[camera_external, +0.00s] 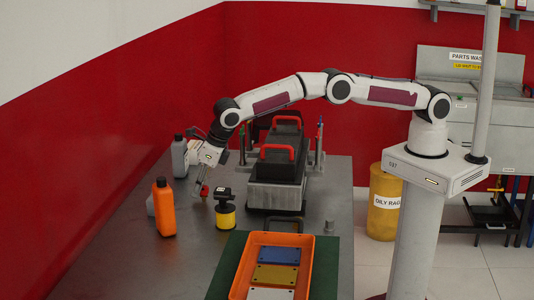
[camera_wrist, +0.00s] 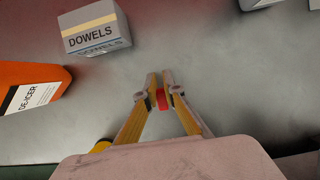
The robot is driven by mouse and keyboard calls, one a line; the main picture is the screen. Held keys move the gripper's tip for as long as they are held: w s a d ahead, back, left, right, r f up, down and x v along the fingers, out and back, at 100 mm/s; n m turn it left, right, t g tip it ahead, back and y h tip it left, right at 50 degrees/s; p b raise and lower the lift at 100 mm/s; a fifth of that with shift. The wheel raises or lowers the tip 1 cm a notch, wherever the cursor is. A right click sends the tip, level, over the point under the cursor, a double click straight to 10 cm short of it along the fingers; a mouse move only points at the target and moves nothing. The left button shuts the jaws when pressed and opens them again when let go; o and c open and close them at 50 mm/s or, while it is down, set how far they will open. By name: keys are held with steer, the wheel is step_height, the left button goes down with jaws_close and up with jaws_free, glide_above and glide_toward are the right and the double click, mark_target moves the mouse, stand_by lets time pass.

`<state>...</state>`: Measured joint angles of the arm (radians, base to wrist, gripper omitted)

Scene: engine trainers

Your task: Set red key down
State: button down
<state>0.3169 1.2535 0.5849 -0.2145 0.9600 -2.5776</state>
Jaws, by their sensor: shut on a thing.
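The red key (camera_wrist: 162,100) is a small red piece between the fingertips of my gripper (camera_wrist: 161,92) in the wrist view. Most of it is hidden by the fingers. In the external view the red key (camera_external: 204,190) shows at the end of my gripper (camera_external: 204,183), over the grey table (camera_external: 110,262). I cannot tell whether the key touches the table.
An orange de-icer bottle (camera_external: 165,212) stands to the left. A grey bottle (camera_external: 180,158) stands behind. The dowels box (camera_wrist: 94,29) lies nearby. A black-and-yellow canister (camera_external: 225,212) is at right, before a black machine with red handles (camera_external: 277,150). An orange tray (camera_external: 245,262) is in front.

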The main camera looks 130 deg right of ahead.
steer(key=c, duration=2.1)
jaws_free()
steer(key=shift+r, duration=0.15)
steer(key=shift+v, duration=5.85)
steer(key=shift+a, duration=0.1)
